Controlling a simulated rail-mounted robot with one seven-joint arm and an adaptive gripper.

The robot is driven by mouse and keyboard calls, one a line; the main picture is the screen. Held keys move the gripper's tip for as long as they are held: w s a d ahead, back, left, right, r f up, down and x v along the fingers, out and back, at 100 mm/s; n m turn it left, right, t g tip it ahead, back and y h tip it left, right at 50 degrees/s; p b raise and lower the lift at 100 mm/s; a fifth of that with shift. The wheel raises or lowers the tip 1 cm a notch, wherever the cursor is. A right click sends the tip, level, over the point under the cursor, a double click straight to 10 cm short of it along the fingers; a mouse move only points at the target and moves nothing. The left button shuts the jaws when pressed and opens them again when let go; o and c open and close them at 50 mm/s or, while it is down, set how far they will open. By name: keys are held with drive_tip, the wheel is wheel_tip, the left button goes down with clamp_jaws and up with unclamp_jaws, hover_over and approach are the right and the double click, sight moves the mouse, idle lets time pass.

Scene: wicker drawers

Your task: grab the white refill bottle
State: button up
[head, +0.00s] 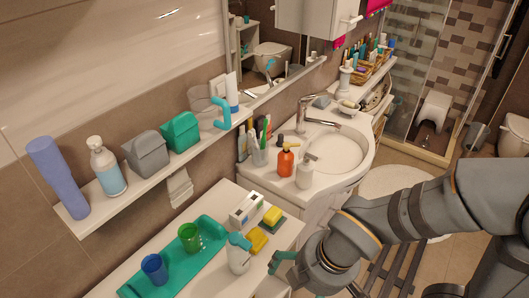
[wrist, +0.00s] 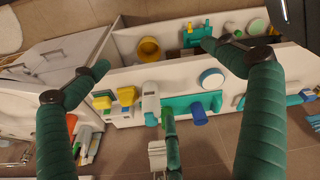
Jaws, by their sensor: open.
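A white bottle with a teal top (head: 238,259) stands near the front edge of the white counter, beside the green tray. Another white bottle with a blue label (head: 106,167) stands on the wall shelf; I cannot tell which is the refill bottle.
The green tray (head: 190,274) holds a green cup (head: 190,237) and a blue cup (head: 154,268). An open drawer with a yellow pot (wrist: 149,49) shows in the wrist view.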

drive_tip(key=shift+s+d+f+m, duration=0.4)
drive_tip(key=shift+s+d+f, duration=0.3)
drive_tip(key=shift+s, duration=0.1)
drive_tip(key=shift+s+d+f+m+g+h+b, duration=0.3)
drive_tip(key=shift+s+d+f+g+h, duration=0.1)
drive_tip(key=shift+d, duration=0.15)
drive_tip(key=shift+c, duration=1.2)
drive_tip(key=shift+w, duration=0.1)
